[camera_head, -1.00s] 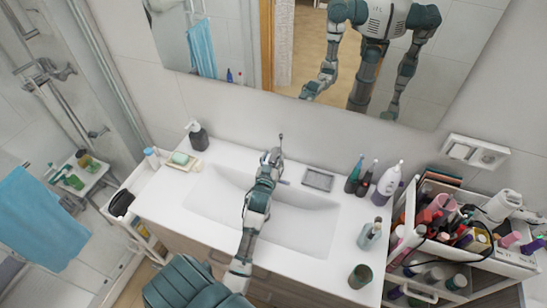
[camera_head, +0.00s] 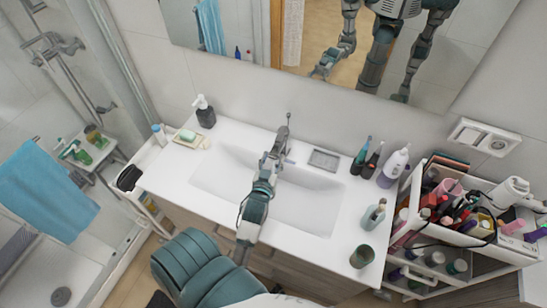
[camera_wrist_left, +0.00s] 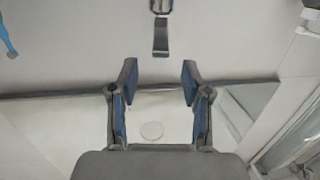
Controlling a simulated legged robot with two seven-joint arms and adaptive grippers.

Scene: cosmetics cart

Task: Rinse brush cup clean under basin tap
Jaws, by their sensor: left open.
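A dark green cup (camera_head: 362,256), which may be the brush cup, stands upright and apart from my gripper near the counter's front right edge. The white basin (camera_head: 318,208) is sunk into the middle of the counter, and its round drain (camera_wrist_left: 152,131) shows in the left wrist view. The metal tap (camera_head: 289,124) stands behind the basin; it also shows in the left wrist view (camera_wrist_left: 161,38), beyond the fingertips. My left gripper (camera_head: 275,158) is over the basin in front of the tap. Its fingers (camera_wrist_left: 160,75) are open and empty. My right gripper is not in view.
A soap pump (camera_head: 205,117) and soap dish (camera_head: 190,139) stand at the back left. Several bottles, including a white one (camera_head: 394,167), and a clear bottle (camera_head: 374,216) stand right of the basin. A crowded cosmetics cart (camera_head: 420,208) borders the counter's right.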

